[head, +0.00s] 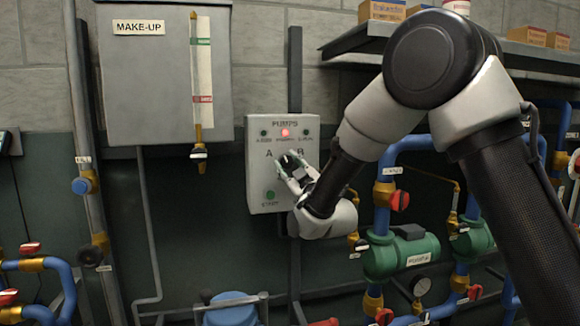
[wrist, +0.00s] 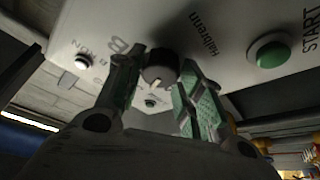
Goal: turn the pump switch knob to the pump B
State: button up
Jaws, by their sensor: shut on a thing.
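The pump panel (head: 258,125) is a pale box on the wall with the letters A and B above its switch. In the wrist view the dark round knob (wrist: 158,66) stands out from the panel face between my fingers. A white mark on it points toward the bottom of that picture, not at the letter B (wrist: 118,44); the letter A is not readable there. My gripper (wrist: 160,88) has its green-padded fingers closed around the knob. In the head view my gripper (head: 290,172) is at the panel's middle and mostly hides the knob.
A red light (head: 285,132) glows on the panel. The green START button (head: 270,195) sits below the knob. The grey MAKE-UP tank (head: 150,85) hangs to the left. Blue pipes and a green pump (head: 400,252) stand to the right, beneath a shelf (head: 355,40).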

jog(key=m+t+h, duration=0.1)
jog(key=m, duration=0.1)
jog(key=m+h, duration=0.1)
jog(key=m, duration=0.2)
jog(key=shift+a+f+t, duration=0.1)
jog(key=shift+a+t, duration=0.05)
jog(key=shift+t, duration=0.25)
jog(key=m+h, duration=0.1)
jog(key=m, duration=0.2)
jog(key=m+h, duration=0.1)
jog(key=m, duration=0.1)
jog(key=shift+s+a+m+t+h, duration=0.1)
jog(key=shift+m+t+h, duration=0.3)
jog(key=m+h, duration=0.2)
jog(key=m, duration=0.2)
jog(key=m+h, duration=0.2)
jog(key=m, duration=0.2)
jog(key=shift+a+h, duration=0.15)
jog(key=shift+h, duration=0.15)
jog(key=shift+m, duration=0.4)
jog(key=o, duration=1)
jog(key=v, duration=1.2)
